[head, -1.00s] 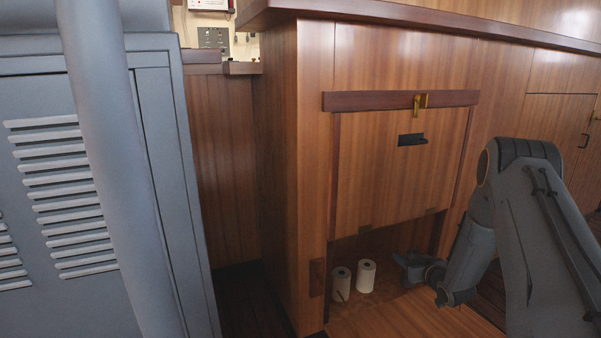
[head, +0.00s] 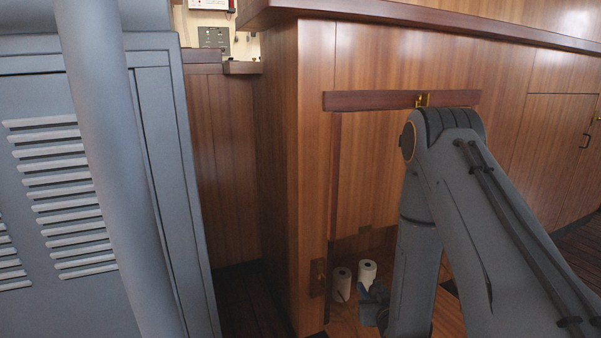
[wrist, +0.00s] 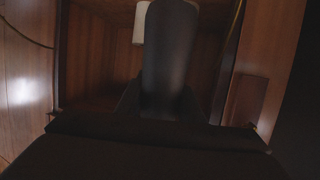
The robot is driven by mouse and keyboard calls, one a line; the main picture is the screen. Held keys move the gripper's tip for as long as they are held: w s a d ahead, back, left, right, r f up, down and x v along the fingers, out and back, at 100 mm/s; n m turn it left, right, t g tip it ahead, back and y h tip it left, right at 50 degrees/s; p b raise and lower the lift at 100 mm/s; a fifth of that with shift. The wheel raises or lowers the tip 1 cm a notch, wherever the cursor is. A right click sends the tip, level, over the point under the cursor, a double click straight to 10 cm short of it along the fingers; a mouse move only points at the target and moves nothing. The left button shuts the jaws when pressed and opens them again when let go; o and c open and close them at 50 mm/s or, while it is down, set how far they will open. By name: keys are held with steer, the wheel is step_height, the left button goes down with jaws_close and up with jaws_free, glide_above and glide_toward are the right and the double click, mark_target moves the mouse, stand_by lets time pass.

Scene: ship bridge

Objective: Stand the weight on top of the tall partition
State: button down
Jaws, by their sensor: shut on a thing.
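My gripper (head: 372,304) is low in front of the open bay of the wooden cabinet, just in front of the white rolls in the head view. In the wrist view a dark, smooth, rounded upright thing (wrist: 168,60) stands between the fingers, and my gripper is shut on it. It is probably the weight, but the picture is too dark to be sure. I cannot tell which surface is the tall partition.
A wooden panel (head: 362,180) hangs above the bay, under a dark rail (head: 365,100). A grey louvred locker (head: 170,190) stands at left, with a narrow floor gap beside it.

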steer(key=s+r+p, duration=0.7)
steer(key=r+p, duration=0.6)
steer(key=r, duration=0.1)
steer(key=s+a+r+p, duration=0.1)
steer(key=s+r+p, duration=0.6)
steer(key=r+p, duration=0.6)
steer(key=s+r+p, duration=0.6)
steer(key=r+p, duration=0.7)
steer(key=r, duration=0.3)
steer(key=shift+s+a+r+h+p, duration=0.15)
steer(key=shift+s+r+h+p, duration=0.15)
steer(key=shift+s+r, duration=0.1)
